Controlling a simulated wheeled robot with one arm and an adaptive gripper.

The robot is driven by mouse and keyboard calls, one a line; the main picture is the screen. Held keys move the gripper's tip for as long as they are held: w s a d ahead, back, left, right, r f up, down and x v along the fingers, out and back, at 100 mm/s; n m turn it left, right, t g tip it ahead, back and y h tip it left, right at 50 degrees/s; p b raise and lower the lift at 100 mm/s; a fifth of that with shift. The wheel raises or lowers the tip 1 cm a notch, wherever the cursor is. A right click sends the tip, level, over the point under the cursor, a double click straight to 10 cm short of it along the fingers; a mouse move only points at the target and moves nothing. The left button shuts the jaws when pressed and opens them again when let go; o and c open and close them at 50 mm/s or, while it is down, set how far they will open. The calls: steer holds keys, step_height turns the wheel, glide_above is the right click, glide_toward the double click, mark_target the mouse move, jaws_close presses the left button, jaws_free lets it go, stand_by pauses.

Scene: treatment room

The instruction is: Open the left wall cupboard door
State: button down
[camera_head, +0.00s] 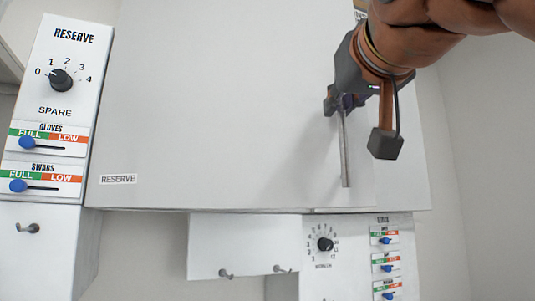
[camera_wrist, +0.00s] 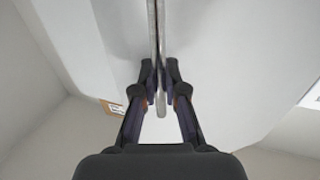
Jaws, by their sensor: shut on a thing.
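The wall cupboard door (camera_head: 220,110) is a large pale panel with a RESERVE label at its lower left in the head view. A vertical metal bar handle (camera_head: 346,160) stands near its right side. My gripper (camera_head: 343,100) reaches in from the upper right and is shut on the handle, above its lower end. In the wrist view the handle (camera_wrist: 158,30) runs down between the two fingertips (camera_wrist: 159,75). The door looks shut or nearly so; I cannot tell if a gap shows. My arm hides the upper right part of the cupboard.
At left is a white panel (camera_head: 58,95) with a RESERVE dial, blue sliders and a hook below. Under the cupboard are a white board (camera_head: 235,240) with hooks and another dial panel (camera_head: 345,270). Bare wall (camera_head: 480,150) lies at right.

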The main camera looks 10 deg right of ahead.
steer(key=shift+s+a+r, duration=0.1)
steer(key=shift+s+a, duration=0.2)
steer(key=shift+s, duration=0.25)
steer(key=shift+s+a+r, duration=0.1)
steer(key=shift+s+a, duration=0.15)
steer(key=shift+s, duration=0.25)
steer(key=c, duration=1.2)
jaws_free()
steer(key=shift+f, duration=0.15)
steer(key=s+a, duration=0.1)
steer(key=s, duration=1.1)
steer(key=shift+a, duration=0.1)
